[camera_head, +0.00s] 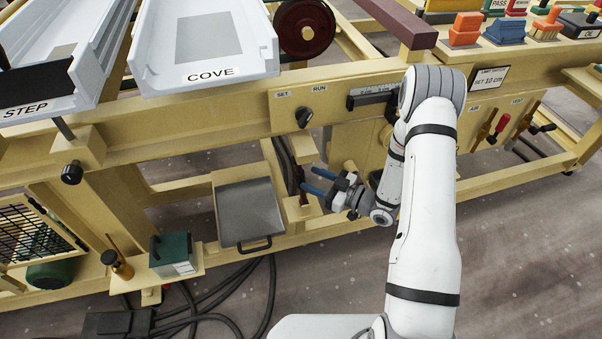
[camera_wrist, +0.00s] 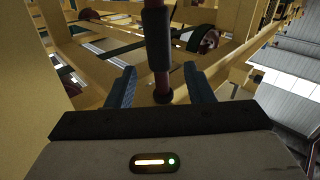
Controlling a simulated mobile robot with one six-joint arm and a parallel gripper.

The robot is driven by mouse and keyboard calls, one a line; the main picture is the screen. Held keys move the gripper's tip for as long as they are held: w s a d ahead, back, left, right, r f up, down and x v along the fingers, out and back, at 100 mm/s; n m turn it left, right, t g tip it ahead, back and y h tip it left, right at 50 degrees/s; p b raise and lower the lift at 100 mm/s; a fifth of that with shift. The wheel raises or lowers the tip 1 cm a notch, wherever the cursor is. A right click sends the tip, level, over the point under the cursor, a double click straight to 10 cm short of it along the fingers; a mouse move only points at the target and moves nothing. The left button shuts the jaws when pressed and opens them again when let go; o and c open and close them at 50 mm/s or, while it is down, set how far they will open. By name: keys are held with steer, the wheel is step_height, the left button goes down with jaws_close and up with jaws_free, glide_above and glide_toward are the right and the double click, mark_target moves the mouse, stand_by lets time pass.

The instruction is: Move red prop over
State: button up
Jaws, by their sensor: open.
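A dark red upright rod, which looks like the red prop (camera_wrist: 161,82), shows in the wrist view with a black sleeve around its upper part and a dark round knob low down. My gripper (camera_wrist: 161,88) is open, with one blue finger on each side of the rod in that view. I see no finger touching it. In the head view my gripper (camera_head: 314,181) points left, low under the machine's front beam, with its blue fingertips near a thin dark red upright that is partly hidden.
A grey metal tray (camera_head: 249,212) with a black handle lies left of my gripper. The machine's beam (camera_head: 235,113) with a SET/RUN knob (camera_head: 304,117) runs above. A green box (camera_head: 174,254) stands on a lower shelf. Black cables (camera_head: 215,315) lie on the floor.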

mark_target(300, 173)
steer(key=x, duration=0.5)
steer(key=shift+w+a, duration=0.1)
steer(key=shift+w, duration=0.05)
jaws_close()
stand_by(0.4)
